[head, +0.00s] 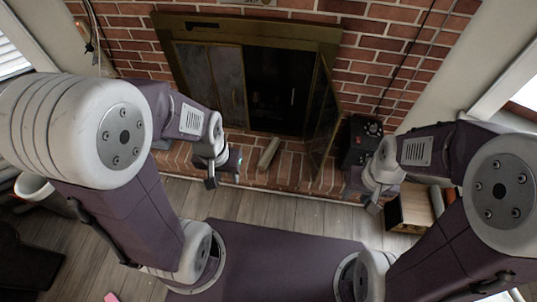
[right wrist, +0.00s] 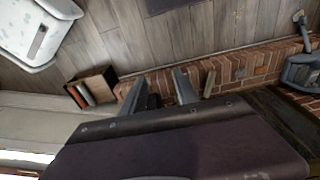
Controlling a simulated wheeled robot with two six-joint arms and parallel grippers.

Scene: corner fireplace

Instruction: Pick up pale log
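The pale log (head: 268,153) lies on the brick hearth in front of the fireplace, near the middle of the head view. It also shows in the right wrist view (right wrist: 209,82), just right of my right gripper's fingers. My left gripper (head: 213,174) hangs left of the log, apart from it; its finger gap is not clear. My right gripper (head: 374,202) is well to the right of the log. In the right wrist view its two fingers (right wrist: 158,88) stand apart with nothing held between them.
The fireplace (head: 275,85) has its right glass door (head: 322,110) swung open beside the log. A black box-like object (head: 361,142) stands on the hearth's right. A wooden box with books (head: 409,208) sits on the floor at right. The wooden floor (head: 285,212) before the hearth is clear.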

